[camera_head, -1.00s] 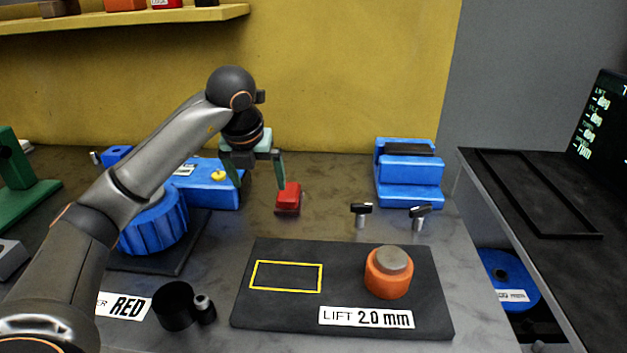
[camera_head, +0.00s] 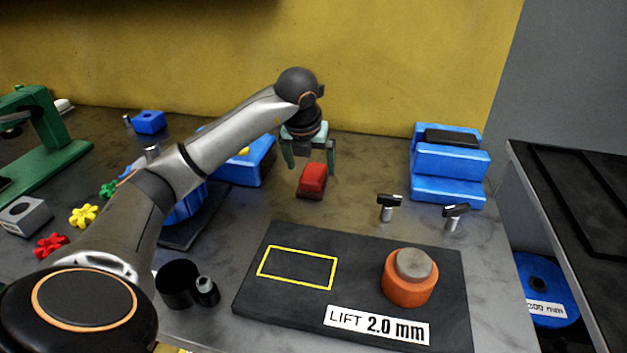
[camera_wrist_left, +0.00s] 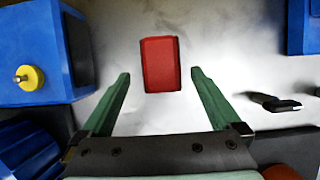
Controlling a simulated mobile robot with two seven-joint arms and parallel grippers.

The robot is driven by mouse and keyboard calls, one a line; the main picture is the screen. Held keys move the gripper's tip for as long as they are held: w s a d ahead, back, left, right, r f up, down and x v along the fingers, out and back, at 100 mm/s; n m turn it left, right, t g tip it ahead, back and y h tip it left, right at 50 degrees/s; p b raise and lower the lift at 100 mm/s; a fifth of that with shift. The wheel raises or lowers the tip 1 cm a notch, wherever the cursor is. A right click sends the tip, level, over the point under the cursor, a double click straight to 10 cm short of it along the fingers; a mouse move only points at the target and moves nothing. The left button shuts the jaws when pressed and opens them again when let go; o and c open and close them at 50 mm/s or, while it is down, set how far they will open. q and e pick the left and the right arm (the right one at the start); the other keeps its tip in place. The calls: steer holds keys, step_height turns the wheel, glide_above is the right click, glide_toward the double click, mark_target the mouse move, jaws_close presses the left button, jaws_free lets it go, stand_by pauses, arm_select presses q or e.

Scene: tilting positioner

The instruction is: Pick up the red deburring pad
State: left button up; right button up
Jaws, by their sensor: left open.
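The red deburring pad (camera_head: 312,178) is a small block lying on the grey bench, beyond the black mat. It also shows in the left wrist view (camera_wrist_left: 160,64), ahead of the fingertips and roughly centred between their lines. My left gripper (camera_head: 310,168) is open and empty, with its green fingers above and behind the pad in the head view. In the left wrist view the fingers (camera_wrist_left: 160,76) stand apart, with pale bench between them and the near edge of the pad. My right gripper is not in view.
A blue fixture (camera_head: 446,168) stands to the right, with two black-handled pins (camera_head: 389,206) in front of it. A blue positioner (camera_head: 252,163) stands left of the pad. The black mat (camera_head: 255,303) holds an orange cylinder (camera_head: 410,284). Bench around the pad is clear.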

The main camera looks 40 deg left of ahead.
mark_target(313, 171)
arm_select(q)
steer(key=x, duration=0.4)
steer(key=shift+w+a+f, duration=0.1)
steer(key=shift+w+f, duration=0.05)
steer(key=shift+w, duration=0.15)
steer(key=c, duration=1.2)
